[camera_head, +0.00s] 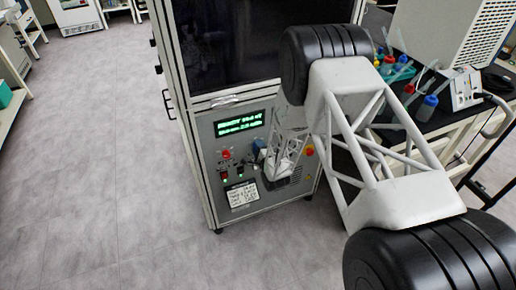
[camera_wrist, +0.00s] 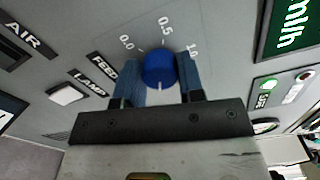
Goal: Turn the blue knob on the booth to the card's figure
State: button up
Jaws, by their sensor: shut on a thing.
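The blue knob (camera_wrist: 159,68) sits on the grey front panel of the booth (camera_head: 207,165). In the wrist view its scale reads 0.0, 0.5 and 1.0 around its far side; I cannot tell surely where its pointer stands. My gripper (camera_wrist: 160,62) has one finger on each side of the knob and is shut on it. In the head view the knob (camera_head: 258,145) shows beside my gripper (camera_head: 266,154), partly hidden by my arm. The white card (camera_head: 242,194) is low on the panel with lines of dark writing, too small to read.
A green-lit display (camera_head: 240,122) is above the knob. A bench with bottles (camera_head: 425,108) stands right. The floor at left is clear.

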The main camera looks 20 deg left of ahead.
jog(key=shift+m, duration=0.6)
jog(key=o, duration=0.9)
jog(key=shift+v, duration=3.9)
jog(key=shift+r, duration=0.15)
